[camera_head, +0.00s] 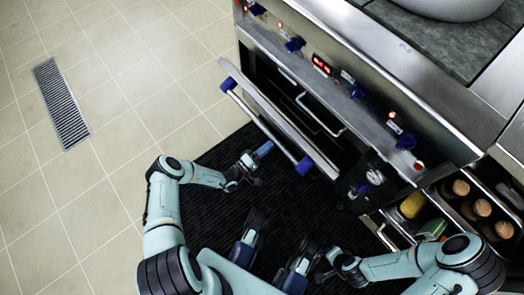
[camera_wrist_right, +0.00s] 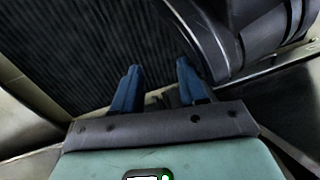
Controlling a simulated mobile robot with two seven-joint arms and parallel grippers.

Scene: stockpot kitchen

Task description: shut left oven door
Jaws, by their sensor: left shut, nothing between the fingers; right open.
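The left oven door (camera_head: 278,115) is a steel panel on the stove front. It stands tilted out from the oven, with a dark gap and wire racks behind its top edge. Its bar handle (camera_head: 262,124) has blue ends. My left gripper (camera_head: 268,146) is shut and empty, close to the outer side of the door near the handle's lower right end. I cannot tell whether it touches the door. My right gripper shows in the right wrist view (camera_wrist_right: 156,68), open, with nothing between its blue fingers. The door is not recognisable in that view.
The stove front (camera_head: 350,90) has blue knobs and a lit red display. At the right an open drawer (camera_head: 402,232) holds jars and a yellow item. A black mat (camera_head: 215,210) lies under my arms. Tiled floor with a drain grate (camera_head: 62,103) is free at left.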

